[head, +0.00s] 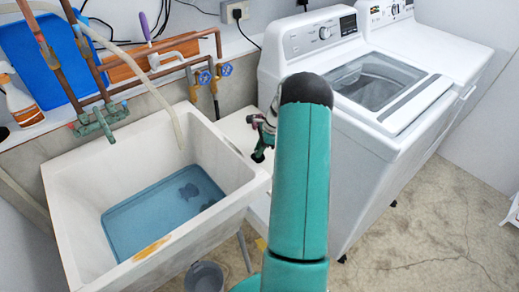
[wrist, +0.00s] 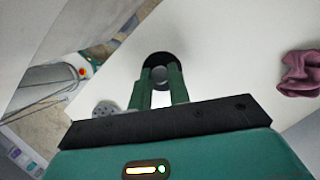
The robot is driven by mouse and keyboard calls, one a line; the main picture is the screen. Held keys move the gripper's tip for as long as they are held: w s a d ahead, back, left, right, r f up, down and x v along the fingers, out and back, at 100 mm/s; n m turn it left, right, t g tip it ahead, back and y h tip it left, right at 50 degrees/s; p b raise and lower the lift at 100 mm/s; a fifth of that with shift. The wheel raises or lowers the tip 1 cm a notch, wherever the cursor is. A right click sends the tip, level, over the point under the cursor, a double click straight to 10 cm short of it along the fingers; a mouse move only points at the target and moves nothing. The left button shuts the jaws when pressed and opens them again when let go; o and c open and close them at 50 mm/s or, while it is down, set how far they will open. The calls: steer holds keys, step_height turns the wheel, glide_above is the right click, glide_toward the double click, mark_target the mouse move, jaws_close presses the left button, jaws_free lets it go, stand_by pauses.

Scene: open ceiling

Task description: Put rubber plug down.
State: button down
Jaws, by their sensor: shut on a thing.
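The rubber plug (wrist: 161,57) is a black round piece with a grey middle, seen in the wrist view between the tips of my gripper's two green fingers. My gripper (wrist: 160,76) is shut on it. Below is a white flat surface (wrist: 222,62); I cannot tell whether the plug touches it. The part that shows is over the white top (head: 236,128) between the sink and the washer.
A white sink (head: 70,190) with blue water stands at the left, copper pipes (head: 95,75) above it. A washing machine (head: 345,110) stands at the right. In the wrist view a purple cloth (wrist: 300,75) lies right and a grey round perforated piece (wrist: 104,110) lies left of the fingers.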

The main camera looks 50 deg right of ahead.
steer(key=shift+f, duration=0.1)
steer(key=c, duration=1.3)
jaws_free()
steer(key=v, duration=1.2)
steer(key=a+r+n+h, duration=0.1)
steer(key=a+r+n, duration=0.5)
steer(key=a+r, duration=0.5)
steer(key=a+r+n+h, duration=0.2)
steer(key=a+r+n, duration=0.4)
steer(key=a, duration=0.8)
steer(key=s+a+r+n+t, duration=0.1)
steer(key=s+a+n, duration=0.3)
steer(key=s+a, duration=0.1)
steer(key=s+a+r+n+t, duration=0.1)
steer(key=s+a+n, duration=0.3)
steer(key=s+a, duration=0.2)
steer(key=s+a+r+n+t, duration=0.1)
steer(key=s+a+n, duration=0.4)
steer(key=a, duration=0.3)
steer(key=shift+s+a+h, duration=0.3)
steer(key=shift+s+a, duration=0.1)
steer(key=shift+s, duration=0.15)
